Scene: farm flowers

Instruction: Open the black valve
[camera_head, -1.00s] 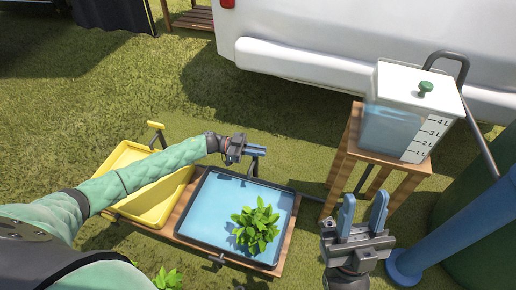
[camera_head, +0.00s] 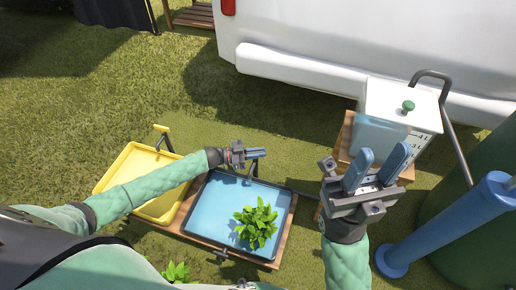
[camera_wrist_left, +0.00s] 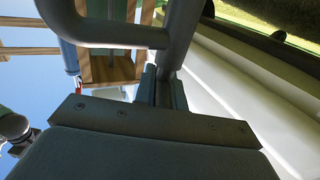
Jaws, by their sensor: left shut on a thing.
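The blue tray (camera_head: 218,213) sits on a wooden stand, with a leafy green plant in it. My left gripper (camera_head: 257,153) is at the tray's far edge and is shut on the black valve, which it mostly hides in the head view. In the left wrist view, a dark grey bent pipe of the valve (camera_wrist_left: 115,34) runs down between the closed fingers (camera_wrist_left: 160,88). My right gripper (camera_head: 378,163) is raised in front of the water tank, with its blue fingers apart and nothing between them.
A yellow tray (camera_head: 125,172) with its own yellow tap (camera_head: 161,130) is left of the blue tray. A clear water tank (camera_head: 375,135) with a green-knobbed lid stands on a wooden stool. A blue pipe (camera_head: 450,225) and green barrel are at right. A white vehicle is behind.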

